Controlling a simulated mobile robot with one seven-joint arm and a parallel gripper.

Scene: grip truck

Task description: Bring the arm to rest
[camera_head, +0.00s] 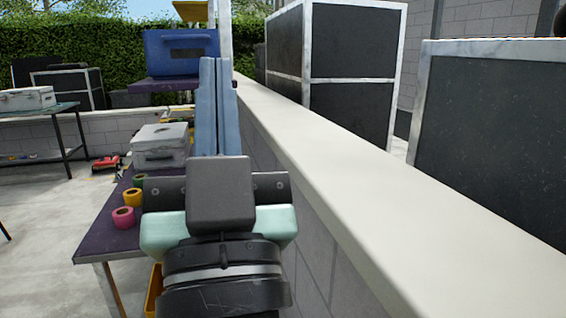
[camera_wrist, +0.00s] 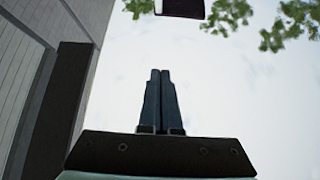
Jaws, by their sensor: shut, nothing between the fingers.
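My gripper (camera_head: 214,62) is in the middle of the head view, with its two long blue-grey fingers pointing up and lying together. It is shut and holds nothing. In the wrist view my gripper (camera_wrist: 160,74) shows its fingers side by side against bright sky. The gripper is raised in front of the purple-topped table and close to the left side of the pale-topped wall.
The low wall (camera_head: 330,150) runs along the right, with black cases (camera_head: 350,70) behind it. The purple table (camera_head: 98,240) holds tape rolls (camera_head: 123,217) and a grey case (camera_head: 160,148). A blue crate (camera_head: 181,52) stands behind. Open floor lies left.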

